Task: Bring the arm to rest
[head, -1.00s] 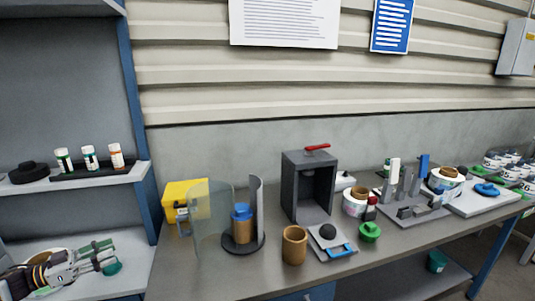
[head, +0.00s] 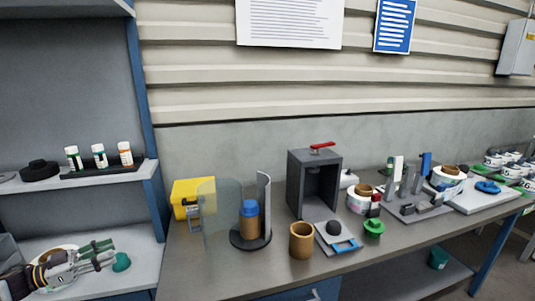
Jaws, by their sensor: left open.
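My left gripper (head: 101,253) is in the lower left of the head view, over the lower shelf (head: 140,267) of the blue-framed rack. Its two fingers point right and stand apart, with nothing between them. A green rounded object (head: 121,262) sits on that shelf just beyond the fingertips; I cannot tell whether they touch. My right gripper is not in view.
A workbench (head: 215,275) to the right holds a yellow box (head: 188,197), a brown bottle with blue cap (head: 250,222) behind a clear curved shield, a brown cup (head: 302,240), a dark press box (head: 315,183) and labelled reels. Small bottles (head: 99,156) stand on the upper shelf.

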